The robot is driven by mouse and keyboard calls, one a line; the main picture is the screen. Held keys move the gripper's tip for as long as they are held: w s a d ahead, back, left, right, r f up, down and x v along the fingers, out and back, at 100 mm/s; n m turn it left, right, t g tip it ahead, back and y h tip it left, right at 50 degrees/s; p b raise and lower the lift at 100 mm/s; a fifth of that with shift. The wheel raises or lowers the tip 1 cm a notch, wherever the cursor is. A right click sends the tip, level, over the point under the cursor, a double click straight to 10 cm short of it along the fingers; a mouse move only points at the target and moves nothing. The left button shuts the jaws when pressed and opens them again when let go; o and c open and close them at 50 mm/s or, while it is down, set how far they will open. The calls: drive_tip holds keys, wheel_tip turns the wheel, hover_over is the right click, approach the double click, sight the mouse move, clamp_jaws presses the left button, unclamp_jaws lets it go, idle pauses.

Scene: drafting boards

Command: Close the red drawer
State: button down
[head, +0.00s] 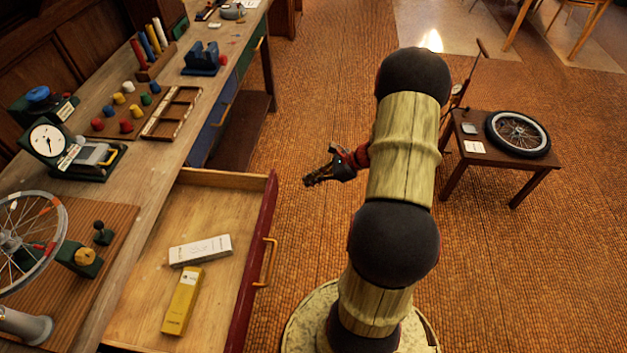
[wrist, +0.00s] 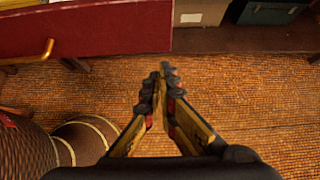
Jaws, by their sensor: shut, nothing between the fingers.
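The red drawer (head: 258,220) is pulled open from the long workbench in the head view, with a yellow handle (head: 268,262) on its front. A white box (head: 200,250) and a yellow box (head: 182,302) lie inside it. In the wrist view the red drawer front (wrist: 120,30) spans the upper left, with its handle (wrist: 40,52) at the left. My gripper (head: 308,181) is to the right of the drawer's far end, apart from it. In the wrist view my gripper (wrist: 165,72) is shut and empty, its fingertips below the drawer front's right end.
The workbench (head: 185,130) carries a wheel (head: 30,210), a dial gauge (head: 47,139) and colored knobs. Blue and green drawers (head: 212,130) are shut beyond the red one. A low table (head: 490,165) with a tire stands at the right.

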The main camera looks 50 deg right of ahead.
sight(277, 190)
drive_tip(key=shift+w+a+f+b, duration=0.6)
drive_tip(key=shift+w+a, duration=0.25)
drive_tip(key=shift+w, duration=0.3)
drive_tip(key=shift+w+a+f+b, duration=0.35)
drive_tip(key=shift+w+a+f, duration=0.4)
drive_tip(key=shift+w, duration=0.35)
drive_tip(key=shift+w+a+f+b, duration=0.55)
drive_tip(key=shift+w+a, duration=0.35)
drive_tip(key=shift+w, duration=0.25)
drive_tip(key=w+a, duration=0.6)
drive_tip(key=w, duration=0.3)
drive_tip(key=w+a, duration=0.7)
drive_tip(key=w, duration=0.2)
drive_tip(key=w+a, duration=0.7)
drive_tip(key=w, duration=0.2)
drive_tip(key=shift+w+p, duration=0.3)
drive_tip(key=shift+p, duration=0.05)
drive_tip(key=shift+w+a, duration=0.1)
